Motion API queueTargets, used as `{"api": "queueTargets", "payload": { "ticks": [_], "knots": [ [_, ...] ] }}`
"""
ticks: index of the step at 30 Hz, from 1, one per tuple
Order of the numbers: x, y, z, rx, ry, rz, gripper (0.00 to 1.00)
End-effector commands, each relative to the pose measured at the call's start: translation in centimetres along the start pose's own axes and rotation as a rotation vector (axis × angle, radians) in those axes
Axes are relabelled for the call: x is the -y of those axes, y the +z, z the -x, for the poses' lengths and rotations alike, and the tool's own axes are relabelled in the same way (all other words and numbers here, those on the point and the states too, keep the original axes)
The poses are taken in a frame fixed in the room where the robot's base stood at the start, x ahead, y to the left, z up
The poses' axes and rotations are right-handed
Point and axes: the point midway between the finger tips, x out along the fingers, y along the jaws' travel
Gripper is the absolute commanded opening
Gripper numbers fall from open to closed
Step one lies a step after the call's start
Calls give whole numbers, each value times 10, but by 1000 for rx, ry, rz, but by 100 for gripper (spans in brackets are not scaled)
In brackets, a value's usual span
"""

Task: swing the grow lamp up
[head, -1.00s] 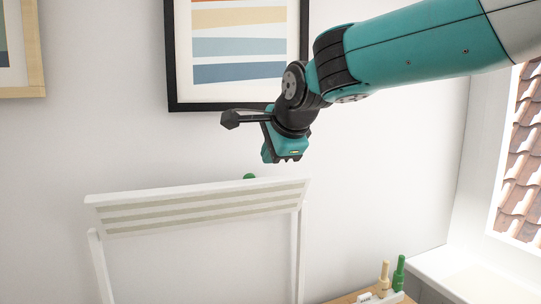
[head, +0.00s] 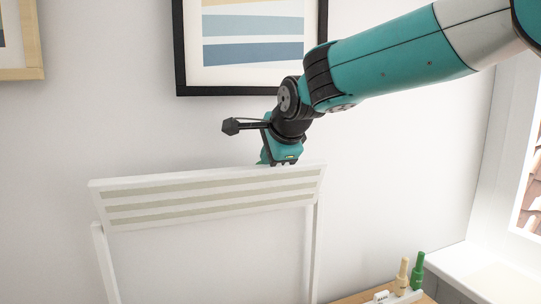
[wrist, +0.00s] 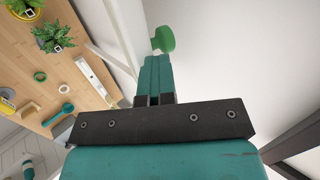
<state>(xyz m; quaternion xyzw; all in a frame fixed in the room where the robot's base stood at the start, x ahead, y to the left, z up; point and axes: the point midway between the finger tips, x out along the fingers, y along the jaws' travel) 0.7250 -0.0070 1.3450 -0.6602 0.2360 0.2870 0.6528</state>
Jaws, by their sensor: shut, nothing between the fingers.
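The grow lamp (head: 215,197) is a white panel with pale strips facing me, held between two white posts. A green knob (wrist: 163,39) shows in the wrist view, beside the lamp's white edge (wrist: 122,35). In the head view the knob is hidden or cannot be told from my gripper. My gripper (head: 280,160) is over the lamp's top edge, toward its right half, with its tips partly hidden behind the panel. In the wrist view its teal fingers (wrist: 158,60) are together and empty, just short of the knob. Whether they touch it is unclear.
The wooden desk (wrist: 62,75) lies below, with potted plants (wrist: 52,37), a white strip (wrist: 92,72) and small tools. A framed picture (head: 252,45) hangs on the wall behind my arm.

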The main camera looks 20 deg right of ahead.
Motion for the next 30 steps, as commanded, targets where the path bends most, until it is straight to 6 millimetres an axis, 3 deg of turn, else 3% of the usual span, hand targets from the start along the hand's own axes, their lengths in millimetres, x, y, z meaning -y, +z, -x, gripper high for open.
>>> {"api": "queueTargets", "payload": {
  "ticks": [1,9,21,26,30],
  "knots": [
    [-10,2,-8,4,35,5,0],
    [9,2,-13,8,148,-2,0],
    [8,3,-19,11,174,-2,0],
    [8,3,-16,11,172,-2,0],
    [8,2,0,12,166,-2,0]
  ]
}}
